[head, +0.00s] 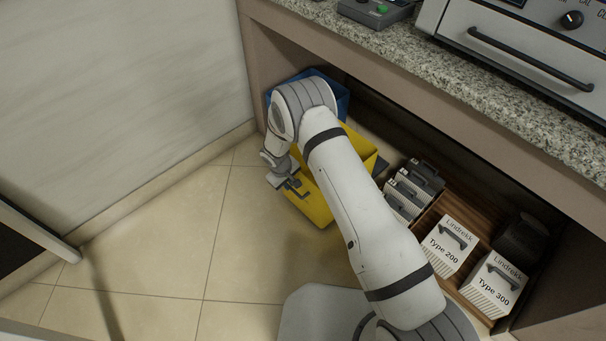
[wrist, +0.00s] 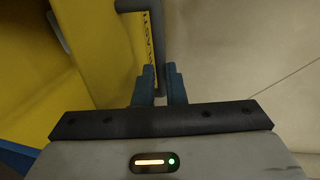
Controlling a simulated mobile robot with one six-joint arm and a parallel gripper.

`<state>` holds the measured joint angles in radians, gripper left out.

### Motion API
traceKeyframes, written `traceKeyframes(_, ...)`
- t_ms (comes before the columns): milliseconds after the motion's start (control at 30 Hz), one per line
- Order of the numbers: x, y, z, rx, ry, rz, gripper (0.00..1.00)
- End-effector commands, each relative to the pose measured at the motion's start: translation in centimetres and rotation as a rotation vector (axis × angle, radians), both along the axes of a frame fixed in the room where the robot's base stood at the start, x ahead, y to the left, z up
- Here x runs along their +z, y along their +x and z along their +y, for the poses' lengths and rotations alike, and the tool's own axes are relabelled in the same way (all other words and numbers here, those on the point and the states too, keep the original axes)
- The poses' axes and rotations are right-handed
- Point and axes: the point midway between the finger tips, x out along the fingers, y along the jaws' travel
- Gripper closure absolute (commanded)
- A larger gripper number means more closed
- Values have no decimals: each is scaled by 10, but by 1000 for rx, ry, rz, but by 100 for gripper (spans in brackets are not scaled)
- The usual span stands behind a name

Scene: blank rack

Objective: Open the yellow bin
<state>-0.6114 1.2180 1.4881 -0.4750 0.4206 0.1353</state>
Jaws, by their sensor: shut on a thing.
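The yellow bin (head: 318,208) stands on the floor under the counter, partly hidden behind my arm in the head view. Its yellow surface (wrist: 40,75) fills the left of the wrist view, with a panel carrying dark lettering beside it. A grey bar handle (wrist: 150,30) stands out from that panel. My gripper (wrist: 160,75) is shut on the handle, with its two blue-grey fingers on either side of the bar. In the head view my gripper (head: 293,185) is at the bin's front.
A blue bin (head: 341,94) stands behind the yellow one. White "Type 200" (head: 448,245) and "Type 300" (head: 489,290) boxes and several smaller cases (head: 411,189) sit on a wooden shelf to the right. The granite counter (head: 440,75) overhangs them. The tiled floor (head: 170,230) at left is clear.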

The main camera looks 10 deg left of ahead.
Motion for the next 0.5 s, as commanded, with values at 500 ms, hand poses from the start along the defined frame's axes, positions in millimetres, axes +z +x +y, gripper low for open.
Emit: traceKeyframes(500, 0, -52, 41, 1, 2, -2, 100)
